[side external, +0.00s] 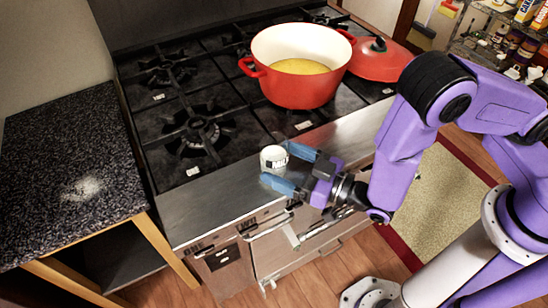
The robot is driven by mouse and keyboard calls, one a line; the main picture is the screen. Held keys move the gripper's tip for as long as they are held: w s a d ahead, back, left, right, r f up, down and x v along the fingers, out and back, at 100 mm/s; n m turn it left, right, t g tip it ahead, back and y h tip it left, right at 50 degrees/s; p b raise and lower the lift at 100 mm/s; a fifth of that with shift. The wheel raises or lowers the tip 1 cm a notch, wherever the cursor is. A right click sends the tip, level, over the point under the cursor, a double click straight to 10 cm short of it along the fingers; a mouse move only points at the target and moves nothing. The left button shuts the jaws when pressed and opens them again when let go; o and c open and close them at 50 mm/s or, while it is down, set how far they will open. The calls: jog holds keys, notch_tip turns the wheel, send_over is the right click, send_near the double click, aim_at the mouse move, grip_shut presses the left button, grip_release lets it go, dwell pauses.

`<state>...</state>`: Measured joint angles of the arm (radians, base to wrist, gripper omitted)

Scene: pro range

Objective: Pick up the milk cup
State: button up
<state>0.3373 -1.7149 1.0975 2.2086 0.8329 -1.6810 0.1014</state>
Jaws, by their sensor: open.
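The milk cup (273,160) is a small white cup with dark lettering on its side. It stands upright on the steel front ledge (216,205) of the stove. My gripper (290,166) is open, with its two blue fingers pointing left toward the cup. One finger is on the near side of the cup and the other on its far right side.
A red pot (306,97) with yellow contents stands on the burners behind, its red lid (378,62) to the right. Black grates (197,135) lie behind the ledge. A dark speckled counter (60,150) is at left. A shelf with packages (505,45) is at far right.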

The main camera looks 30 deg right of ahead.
aim_at(266, 147)
jog(key=shift+x, duration=2.25)
jog(key=c, duration=1.2)
jog(key=shift+o, duration=0.2)
jog(key=shift+r, duration=0.1)
jog(key=shift+r, duration=0.1)
jog(key=shift+r, duration=1.2)
jog(key=s+d+r, duration=0.6)
jog(key=s+r, duration=0.1)
jog(key=r, duration=0.1)
jog(key=shift+s+d+r, duration=0.2)
jog(key=shift+r, duration=0.05)
jog(key=shift+s+d+r, duration=0.45)
jog(key=shift+s+d, duration=0.2)
jog(key=shift+s, duration=0.1)
jog(key=shift+s+d+r, duration=0.45)
jog(key=shift+s+d, duration=0.2)
jog(key=shift+s, duration=0.1)
